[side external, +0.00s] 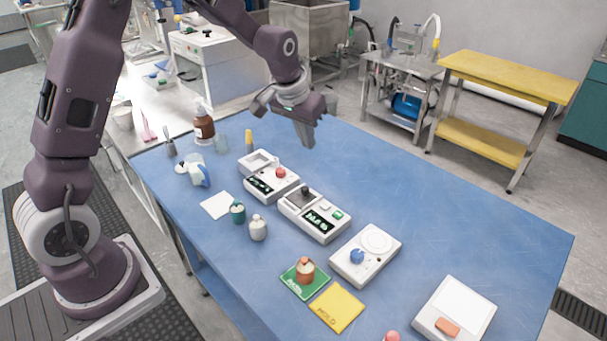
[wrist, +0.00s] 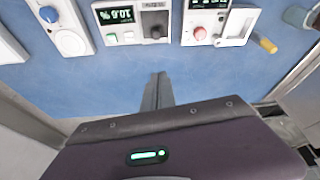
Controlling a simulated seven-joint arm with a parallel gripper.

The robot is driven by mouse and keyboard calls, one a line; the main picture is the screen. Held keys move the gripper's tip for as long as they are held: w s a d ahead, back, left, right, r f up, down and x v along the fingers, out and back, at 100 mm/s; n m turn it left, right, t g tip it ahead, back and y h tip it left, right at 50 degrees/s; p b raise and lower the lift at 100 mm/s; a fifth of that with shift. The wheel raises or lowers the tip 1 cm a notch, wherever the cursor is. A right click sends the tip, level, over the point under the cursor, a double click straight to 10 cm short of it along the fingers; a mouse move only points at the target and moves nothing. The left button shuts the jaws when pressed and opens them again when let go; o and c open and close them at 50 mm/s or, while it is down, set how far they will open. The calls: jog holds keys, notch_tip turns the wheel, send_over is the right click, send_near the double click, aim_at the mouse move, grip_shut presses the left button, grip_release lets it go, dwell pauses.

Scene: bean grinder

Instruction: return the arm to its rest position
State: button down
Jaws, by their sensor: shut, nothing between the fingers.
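My gripper (side external: 307,141) hangs above the far part of the blue table (side external: 468,219), fingers pointing down. It is behind the row of white devices and touches none of them. In the wrist view the two fingers (wrist: 157,82) lie together with nothing between them, over bare blue table top. My arm arches from its base at the left, across the back of the table, to the gripper.
Below the gripper stand a white device with a red knob (side external: 281,173) and one with a dark knob (side external: 305,191). A blue-knob device (side external: 357,256) and a white device with an orange block (side external: 447,327) stand nearer. Small bottles and a brown bottle (side external: 204,126) stand left. The table's right side is clear.

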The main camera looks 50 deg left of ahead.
jog(key=s+d+r, duration=0.3)
jog(key=s+r, duration=0.7)
jog(key=s+d+r+m, duration=0.1)
jog(key=s+d, duration=0.1)
jog(key=s, duration=0.9)
jog(key=s+d+r+m+t, duration=0.1)
jog(key=s, duration=1)
jog(key=shift+s+d+r+h, duration=0.2)
jog(key=shift+d+r+h, duration=0.15)
jog(key=shift+d+h, duration=0.05)
